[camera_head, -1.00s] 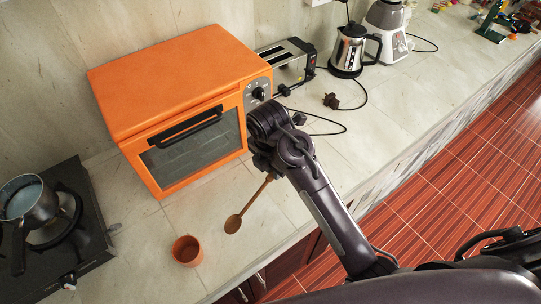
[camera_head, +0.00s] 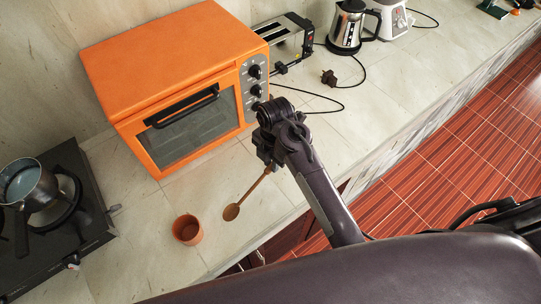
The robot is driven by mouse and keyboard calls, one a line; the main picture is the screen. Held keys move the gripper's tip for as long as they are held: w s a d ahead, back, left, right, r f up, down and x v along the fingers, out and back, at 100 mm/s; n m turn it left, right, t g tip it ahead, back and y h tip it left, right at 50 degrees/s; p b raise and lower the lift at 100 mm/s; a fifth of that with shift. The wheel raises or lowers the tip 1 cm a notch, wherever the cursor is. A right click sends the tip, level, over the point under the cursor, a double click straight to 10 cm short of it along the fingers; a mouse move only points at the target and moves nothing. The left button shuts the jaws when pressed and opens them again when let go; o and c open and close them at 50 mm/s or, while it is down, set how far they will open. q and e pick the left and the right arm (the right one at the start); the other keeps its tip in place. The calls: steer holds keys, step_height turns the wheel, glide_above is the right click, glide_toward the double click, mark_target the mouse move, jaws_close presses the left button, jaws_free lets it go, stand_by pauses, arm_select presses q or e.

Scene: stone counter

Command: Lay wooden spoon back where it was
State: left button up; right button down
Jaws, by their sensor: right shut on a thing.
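The wooden spoon (camera_head: 233,210) is brown, with its bowl toward the lower left and its handle running up to the right. My right gripper (camera_head: 269,166) is shut on the upper end of the handle. The spoon is over the counter in front of the orange oven; I cannot tell whether its bowl touches the stone. A terracotta cup (camera_head: 187,231) stands upright just left of the spoon's bowl, apart from it, and looks empty. My left gripper is not in view.
The orange toaster oven (camera_head: 165,60) stands behind the spoon. A black stove (camera_head: 75,235) with a saucepan (camera_head: 28,185) is at the left. A toaster (camera_head: 285,35) and a kettle (camera_head: 347,27) stand at the back. The counter's front edge runs below the cup and spoon.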

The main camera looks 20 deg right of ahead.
steer(key=shift+d+f, duration=0.1)
steer(key=shift+f, duration=0.8)
steer(key=shift+g+y, duration=0.4)
steer(key=shift+y, duration=0.3)
steer(key=shift+w+d+f+b, duration=0.15)
steer(key=shift+f+b, duration=0.15)
steer(key=shift+f, duration=0.45)
steer(key=shift+w+d+f+b, duration=0.1)
steer(key=shift+f+b, duration=0.15)
steer(key=shift+f, duration=0.55)
steer(key=shift+w+d+f+b, duration=0.15)
steer(key=shift+f+b, duration=0.15)
steer(key=shift+f, duration=0.45)
steer(key=shift+s, duration=0.1)
steer(key=c, duration=0.8)
jaws_free()
steer(key=shift+o, duration=0.2)
